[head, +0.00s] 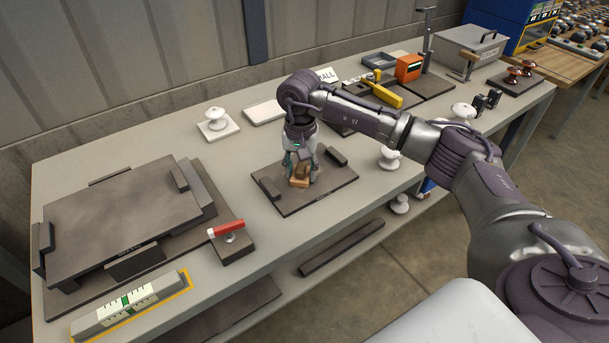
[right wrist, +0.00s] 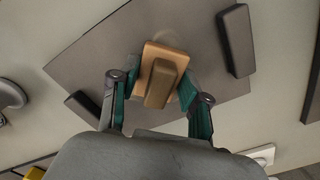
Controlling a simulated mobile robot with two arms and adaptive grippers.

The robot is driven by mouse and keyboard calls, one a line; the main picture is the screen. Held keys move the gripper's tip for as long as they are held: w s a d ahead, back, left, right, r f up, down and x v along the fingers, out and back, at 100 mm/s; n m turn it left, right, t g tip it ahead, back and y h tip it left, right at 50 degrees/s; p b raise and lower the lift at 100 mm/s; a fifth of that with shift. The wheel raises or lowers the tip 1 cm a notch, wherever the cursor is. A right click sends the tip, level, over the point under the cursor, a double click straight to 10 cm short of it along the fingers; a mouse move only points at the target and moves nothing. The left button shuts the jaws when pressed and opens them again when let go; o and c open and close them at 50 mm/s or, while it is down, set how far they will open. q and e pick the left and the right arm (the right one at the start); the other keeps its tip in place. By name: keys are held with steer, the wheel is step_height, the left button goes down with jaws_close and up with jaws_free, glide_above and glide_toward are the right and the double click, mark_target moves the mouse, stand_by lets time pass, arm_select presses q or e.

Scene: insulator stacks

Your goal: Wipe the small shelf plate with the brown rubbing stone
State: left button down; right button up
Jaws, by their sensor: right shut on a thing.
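The brown rubbing stone (head: 299,176) is a tan block with a darker grip block on top, best seen in the right wrist view (right wrist: 165,78). My right gripper (head: 302,164) points down and is shut on it, with a finger on each side in the right wrist view. The stone is over the middle of a small dark plate (head: 318,196), which I take as the small shelf plate. I cannot tell whether stone and plate touch. Dark bars lie at two of the plate's edges. My left gripper is not in view.
A large dark plate (head: 120,215) lies at the left, with a red-handled tool (head: 228,230) and a level (head: 130,303) near it. White insulators stand behind (head: 214,120) and to the right (head: 389,158) of the small plate. Bare bench shows around the small plate.

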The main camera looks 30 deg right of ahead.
steer(key=shift+w+a+f+b, duration=0.15)
steer(key=shift+w+b, duration=0.8)
steer(key=shift+w, duration=0.95)
steer(key=shift+w+a+b, duration=0.1)
steer(key=shift+w+b, duration=0.2)
steer(key=shift+w, duration=0.7)
steer(key=shift+r+p, duration=2)
steer(key=shift+r, duration=1.2)
steer(key=shift+r, duration=0.1)
step_height(320, 180, up, 3)
steer(key=shift+f+p, duration=0.1)
steer(key=shift+p, duration=0.9)
